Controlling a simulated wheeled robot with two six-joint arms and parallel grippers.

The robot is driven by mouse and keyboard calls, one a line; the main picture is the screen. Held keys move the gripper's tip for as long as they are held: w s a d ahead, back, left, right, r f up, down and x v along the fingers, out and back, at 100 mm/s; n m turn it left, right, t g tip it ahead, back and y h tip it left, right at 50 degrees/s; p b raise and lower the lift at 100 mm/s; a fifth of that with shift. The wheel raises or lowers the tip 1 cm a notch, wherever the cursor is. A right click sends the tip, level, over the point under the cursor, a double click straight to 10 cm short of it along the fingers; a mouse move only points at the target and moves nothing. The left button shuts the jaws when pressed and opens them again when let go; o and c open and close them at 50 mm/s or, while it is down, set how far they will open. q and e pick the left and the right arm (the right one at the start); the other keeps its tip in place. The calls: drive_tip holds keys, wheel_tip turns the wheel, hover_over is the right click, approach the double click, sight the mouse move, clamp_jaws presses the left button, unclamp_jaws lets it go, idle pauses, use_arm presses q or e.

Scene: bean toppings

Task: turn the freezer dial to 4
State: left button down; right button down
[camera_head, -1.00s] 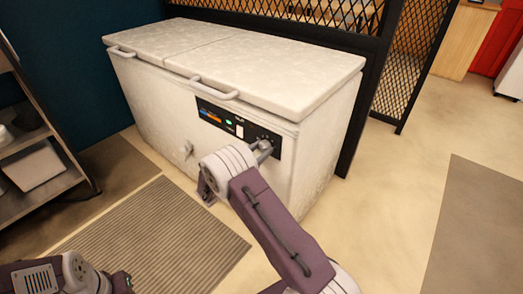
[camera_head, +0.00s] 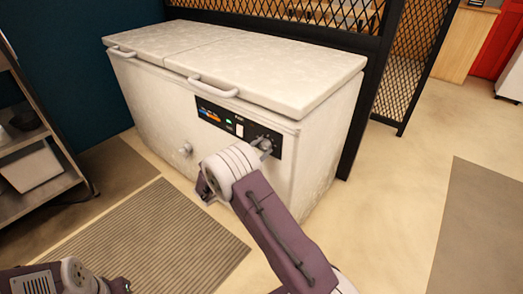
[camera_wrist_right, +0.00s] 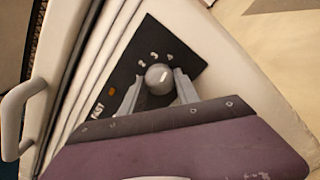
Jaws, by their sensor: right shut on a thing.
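The white chest freezer (camera_head: 150,95) stands against the back with its lids down. A black control panel (camera_head: 213,113) is on its front, at the right end. The freezer dial (camera_wrist_right: 158,78) is a round grey knob on this panel, with printed numbers including 2, 3 and 4 around its far side. My right gripper (camera_wrist_right: 160,88) is shut on the dial, one finger on each side. In the head view the gripper (camera_head: 264,146) is at the panel's right end. A pale mark shows on the knob, but which number it points to is unclear.
A metal shelf (camera_head: 40,185) with a white bin (camera_head: 32,168) stands at the left. A striped mat (camera_head: 150,240) lies before the freezer. A black mesh partition (camera_head: 405,60) is behind and right. The floor at the right is open.

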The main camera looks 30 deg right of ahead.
idle(0.5)
drive_tip(key=c, duration=0.9)
unclamp_jaws()
drive_tip(key=shift+a, duration=0.15)
drive_tip(key=p+v, duration=0.2)
drive_tip(key=v, duration=0.6)
drive_tip(key=shift+s+a+p, duration=0.25)
drive_tip(key=shift+a+p, duration=0.1)
drive_tip(key=shift+d, duration=0.1)
